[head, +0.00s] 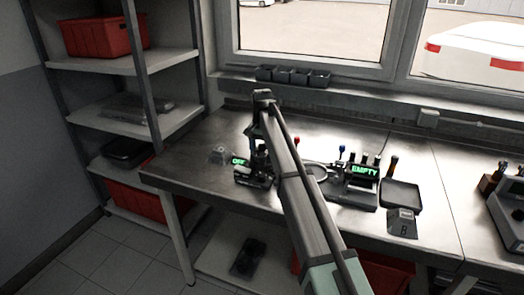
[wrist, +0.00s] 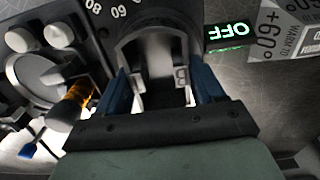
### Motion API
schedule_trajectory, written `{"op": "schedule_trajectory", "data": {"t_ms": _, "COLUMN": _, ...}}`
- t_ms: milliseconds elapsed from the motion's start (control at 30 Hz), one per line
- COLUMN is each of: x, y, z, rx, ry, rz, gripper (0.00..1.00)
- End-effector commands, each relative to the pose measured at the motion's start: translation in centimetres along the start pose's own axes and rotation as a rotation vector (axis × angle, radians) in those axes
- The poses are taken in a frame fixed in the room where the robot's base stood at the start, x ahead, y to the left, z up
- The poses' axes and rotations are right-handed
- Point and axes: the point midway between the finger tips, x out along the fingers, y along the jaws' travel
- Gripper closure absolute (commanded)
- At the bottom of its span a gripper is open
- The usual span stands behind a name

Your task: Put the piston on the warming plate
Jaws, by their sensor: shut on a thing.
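My gripper (wrist: 161,88) is shut on a grey piston (wrist: 160,62) between its two blue fingers in the wrist view. In the head view my gripper (head: 259,150) points down over the small dark warming plate (head: 250,181), which has a green "OFF" display. The arm hides most of the piston there. In the wrist view the plate's dark dial (wrist: 102,14) with numbers and its lit display (wrist: 230,32) lie just beyond the piston. I cannot tell whether the piston touches the plate.
A "WARM TO +60°" card (wrist: 285,30) stands beside the plate. A stand with a green "EMPTY" display (head: 364,171) and several upright tools is to the right, near a dark tray (head: 400,194). The bench (head: 185,170) is clear at its left end.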

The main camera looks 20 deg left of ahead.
Motion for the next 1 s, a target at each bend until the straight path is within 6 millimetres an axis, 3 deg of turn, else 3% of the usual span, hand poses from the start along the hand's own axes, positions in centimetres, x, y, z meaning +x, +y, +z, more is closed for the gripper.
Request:
{"op": "schedule_trajectory", "data": {"t_ms": 267, "x": 0.1, "y": 0.0, "z": 0.0, "rx": 0.0, "ry": 0.0, "rz": 0.0, "gripper": 0.8}}
{"op": "schedule_trajectory", "data": {"t_ms": 300, "x": 0.2, "y": 0.0, "z": 0.0, "rx": 0.0, "ry": 0.0, "rz": 0.0, "gripper": 0.31}}
{"op": "schedule_trajectory", "data": {"t_ms": 567, "x": 0.2, "y": 0.0, "z": 0.0, "rx": 0.0, "ry": 0.0, "rz": 0.0, "gripper": 0.06}}
{"op": "schedule_trajectory", "data": {"t_ms": 833, "x": 0.1, "y": 0.0, "z": 0.0, "rx": 0.0, "ry": 0.0, "rz": 0.0, "gripper": 0.06}}
{"op": "schedule_trajectory", "data": {"t_ms": 1000, "x": -1.4, "y": -0.1, "z": -0.1, "rx": 0.0, "ry": 0.002, "rz": -0.001, "gripper": 0.06}}
